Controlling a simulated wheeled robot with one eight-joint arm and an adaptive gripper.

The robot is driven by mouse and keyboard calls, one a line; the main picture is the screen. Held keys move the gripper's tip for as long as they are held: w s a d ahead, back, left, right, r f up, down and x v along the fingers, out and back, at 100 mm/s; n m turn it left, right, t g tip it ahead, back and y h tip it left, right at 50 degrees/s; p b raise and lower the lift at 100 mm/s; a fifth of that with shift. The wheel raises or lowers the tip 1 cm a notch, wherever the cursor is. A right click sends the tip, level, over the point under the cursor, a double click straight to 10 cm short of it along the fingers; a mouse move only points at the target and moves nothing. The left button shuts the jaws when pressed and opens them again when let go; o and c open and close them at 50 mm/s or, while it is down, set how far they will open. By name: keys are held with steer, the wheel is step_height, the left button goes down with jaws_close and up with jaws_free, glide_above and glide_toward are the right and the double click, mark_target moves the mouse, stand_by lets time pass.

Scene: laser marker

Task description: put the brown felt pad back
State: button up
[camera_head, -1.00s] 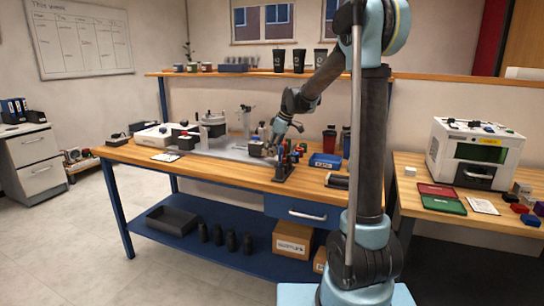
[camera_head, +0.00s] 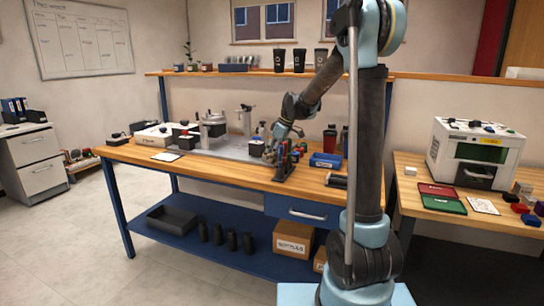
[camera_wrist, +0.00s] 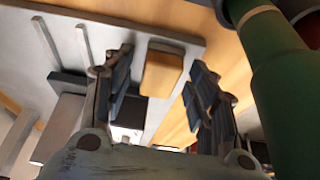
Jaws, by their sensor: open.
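My gripper (camera_wrist: 160,95) is open, with its two dark ribbed fingers apart and nothing held between them. A tan-brown block (camera_wrist: 163,72) shows beyond and between the fingers, over the edge of a pale plate. I cannot tell for sure whether it is the felt pad. In the head view my gripper (camera_head: 271,152) is low over the right end of the grey plate (camera_head: 228,152), close beside a rack of coloured handles (camera_head: 284,165). A dark block (camera_head: 256,148) sits next to it on the plate. No brown pad can be made out clearly in the head view.
A thick green cylinder (camera_wrist: 285,95) stands close on the right in the wrist view. A blue tray (camera_head: 325,160) and a red bottle (camera_head: 330,138) are right of the rack. The wooden bench front (camera_head: 215,169) is clear. A white laser marker (camera_head: 478,152) stands on the right-hand table.

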steer(key=v, duration=1.2)
